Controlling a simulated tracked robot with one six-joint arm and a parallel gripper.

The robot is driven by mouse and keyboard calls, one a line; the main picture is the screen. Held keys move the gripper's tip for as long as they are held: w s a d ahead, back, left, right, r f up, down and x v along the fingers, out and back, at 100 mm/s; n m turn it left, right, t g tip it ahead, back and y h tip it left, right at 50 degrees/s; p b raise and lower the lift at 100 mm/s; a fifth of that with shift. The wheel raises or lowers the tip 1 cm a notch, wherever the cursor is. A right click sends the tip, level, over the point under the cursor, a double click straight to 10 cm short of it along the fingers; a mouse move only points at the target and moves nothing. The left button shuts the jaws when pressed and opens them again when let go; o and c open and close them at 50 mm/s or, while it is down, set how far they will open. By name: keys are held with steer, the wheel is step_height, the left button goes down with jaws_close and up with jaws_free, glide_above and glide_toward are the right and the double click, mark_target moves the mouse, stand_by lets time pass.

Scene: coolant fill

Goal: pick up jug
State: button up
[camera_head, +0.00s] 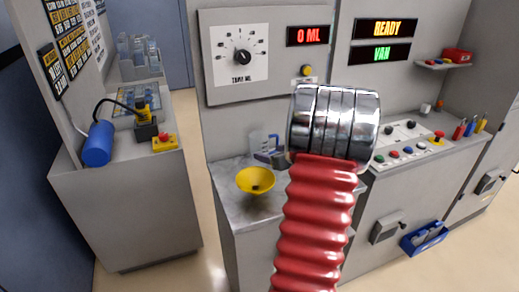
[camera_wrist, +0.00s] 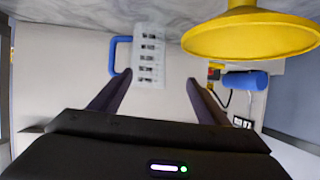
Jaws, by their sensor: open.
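The jug (camera_wrist: 150,58) is a pale, clear vessel with dark measuring marks and a blue handle (camera_wrist: 114,55). In the wrist view it appears upside down, below the grey worktop at the top of the picture. My gripper (camera_wrist: 159,80) is open, with one dark finger on each side of the jug's rim end. The left fingertip lines up close to the handle; I cannot tell whether it touches. Nothing is held. In the head view the jug (camera_head: 257,142) stands at the back of the worktop, partly hidden by dark gripper parts.
A yellow funnel (camera_head: 256,180) stands at the worktop's front, close by the jug; it also shows in the wrist view (camera_wrist: 250,36). The wall panel (camera_head: 252,88) with a dial and a red "0 ML" display rises behind. My red ribbed arm hides the worktop's right part.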

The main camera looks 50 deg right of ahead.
mark_target(265, 150)
steer(key=shift+s+d+f, duration=0.2)
steer(key=shift+s+d, duration=0.15)
steer(key=shift+d, duration=0.15)
steer(key=shift+s+d+f, duration=0.15)
steer(key=shift+s+d, duration=0.2)
steer(key=shift+d, duration=0.15)
steer(key=shift+w, duration=0.1)
steer(key=shift+x, duration=4.25)
steer(key=shift+d, duration=0.15)
steer(key=shift+x, duration=2.6)
steer(key=shift+d, duration=0.15)
steer(key=shift+r, duration=0.1)
steer(key=c, duration=0.9)
